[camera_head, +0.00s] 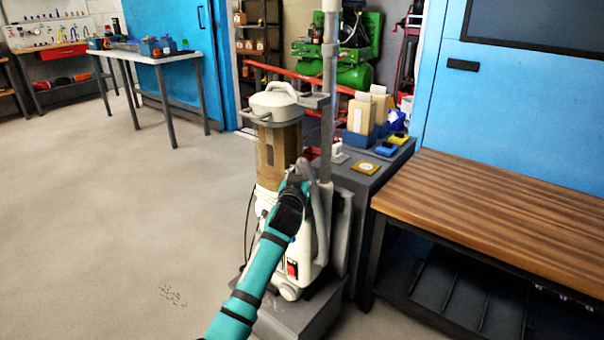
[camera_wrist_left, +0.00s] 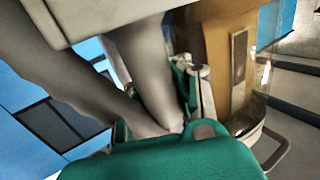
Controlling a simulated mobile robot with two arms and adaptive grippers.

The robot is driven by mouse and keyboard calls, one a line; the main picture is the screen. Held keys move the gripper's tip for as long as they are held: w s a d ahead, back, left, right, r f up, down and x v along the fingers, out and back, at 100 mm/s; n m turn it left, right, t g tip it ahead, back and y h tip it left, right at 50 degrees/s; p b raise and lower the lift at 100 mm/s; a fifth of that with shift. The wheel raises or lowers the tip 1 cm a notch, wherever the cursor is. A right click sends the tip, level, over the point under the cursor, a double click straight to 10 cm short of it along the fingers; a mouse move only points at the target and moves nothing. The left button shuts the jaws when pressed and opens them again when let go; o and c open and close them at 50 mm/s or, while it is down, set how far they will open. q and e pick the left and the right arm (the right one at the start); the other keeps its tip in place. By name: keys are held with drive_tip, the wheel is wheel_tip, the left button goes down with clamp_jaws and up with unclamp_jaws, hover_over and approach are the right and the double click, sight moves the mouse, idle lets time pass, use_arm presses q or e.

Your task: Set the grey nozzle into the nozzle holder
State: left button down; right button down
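A cream vacuum machine (camera_head: 297,255) with a brown see-through canister (camera_head: 268,160) stands on a grey base. My left gripper (camera_head: 300,178) is beside the canister, at the top of a curved grey hose (camera_head: 319,215). In the left wrist view, the grey nozzle (camera_wrist_left: 143,65) and hose (camera_wrist_left: 55,75) meet between the fingers of my left gripper (camera_wrist_left: 155,112). The fingers appear closed on the nozzle, with their contact partly hidden. A grey bracket (camera_head: 316,101) sits by the upright pole; I cannot tell whether it is the nozzle holder. My right gripper is not in view.
A tall grey pole (camera_head: 328,80) rises close behind the gripper. A dark grey cabinet (camera_head: 362,190) with boxes and small items stands to its right, then a wooden bench (camera_head: 500,205). A worktable (camera_head: 160,58) is at the back left. The left floor is clear.

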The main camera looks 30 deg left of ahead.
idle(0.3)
use_arm(q)
drive_tip(key=c, duration=1.2)
unclamp_jaws()
drive_tip(key=v, duration=1.2)
wheel_tip(320, 180, up, 5)
drive_tip(key=p, duration=0.5)
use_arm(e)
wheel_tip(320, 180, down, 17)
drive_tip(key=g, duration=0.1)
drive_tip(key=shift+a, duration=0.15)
